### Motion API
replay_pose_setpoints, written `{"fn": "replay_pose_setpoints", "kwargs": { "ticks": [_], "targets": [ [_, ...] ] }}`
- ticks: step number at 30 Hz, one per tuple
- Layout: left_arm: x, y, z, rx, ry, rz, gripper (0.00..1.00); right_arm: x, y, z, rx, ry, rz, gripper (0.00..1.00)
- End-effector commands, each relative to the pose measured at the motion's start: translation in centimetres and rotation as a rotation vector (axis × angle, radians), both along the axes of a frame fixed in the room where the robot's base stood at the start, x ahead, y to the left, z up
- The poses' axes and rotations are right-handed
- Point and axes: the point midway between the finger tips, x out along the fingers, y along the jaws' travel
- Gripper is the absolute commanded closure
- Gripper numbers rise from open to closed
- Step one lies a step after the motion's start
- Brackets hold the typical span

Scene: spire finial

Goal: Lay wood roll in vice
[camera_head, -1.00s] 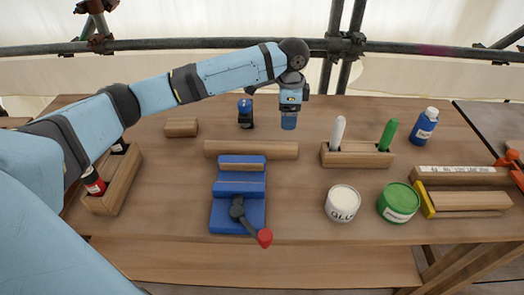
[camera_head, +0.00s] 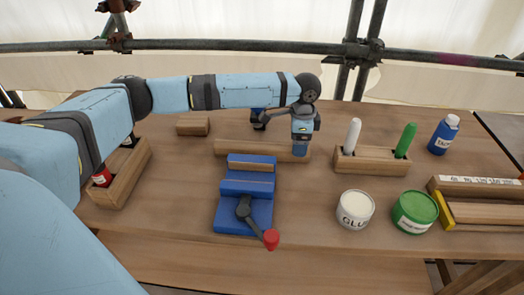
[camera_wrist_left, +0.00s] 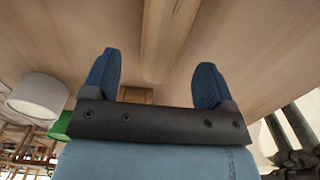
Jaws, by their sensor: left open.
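The wood roll (camera_head: 235,148), a long light-brown piece, lies left to right on the table behind the blue vice (camera_head: 232,212). The vice has a grey lever with a red knob at its front and wood-coloured jaw facings on top. My left gripper (camera_head: 300,150) points down at the right end of the roll and hides part of it. In the left wrist view the gripper (camera_wrist_left: 155,85) is open and empty, with the roll (camera_wrist_left: 166,35) running away beyond its two blue fingers. I cannot tell the exact height of the fingers above the roll. My right gripper is not in view.
A pen block (camera_head: 372,163) with white and green pens stands right of the gripper. A glue tub (camera_head: 355,210), a green tub (camera_head: 414,213) and a blue bottle (camera_head: 443,136) are farther right. A small wood block (camera_head: 193,126) and a tool box (camera_head: 124,175) are left.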

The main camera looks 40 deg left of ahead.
Motion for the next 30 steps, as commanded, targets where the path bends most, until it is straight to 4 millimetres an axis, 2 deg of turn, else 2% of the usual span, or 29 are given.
{"fn": "replay_pose_setpoints", "kwargs": {
  "ticks": [7, 15, 21, 24, 30],
  "targets": [
    [0.1, 0.0, -3.8, 0.0, 0.001, 0.0, 0.21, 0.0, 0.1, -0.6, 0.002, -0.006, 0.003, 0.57],
    [0.1, 0.0, -4.3, 0.001, 0.001, -0.001, 0.21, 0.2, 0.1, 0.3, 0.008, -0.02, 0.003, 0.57],
    [0.1, 0.0, -4.3, 0.001, 0.001, -0.001, 0.67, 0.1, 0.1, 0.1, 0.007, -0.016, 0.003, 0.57],
    [0.1, 0.0, -4.2, 0.0, 0.0, -0.001, 0.87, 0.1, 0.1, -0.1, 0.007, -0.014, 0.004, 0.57],
    [0.1, 0.0, -4.2, 0.0, 0.0, -0.001, 0.87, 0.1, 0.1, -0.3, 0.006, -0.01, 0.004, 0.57]
  ]
}}
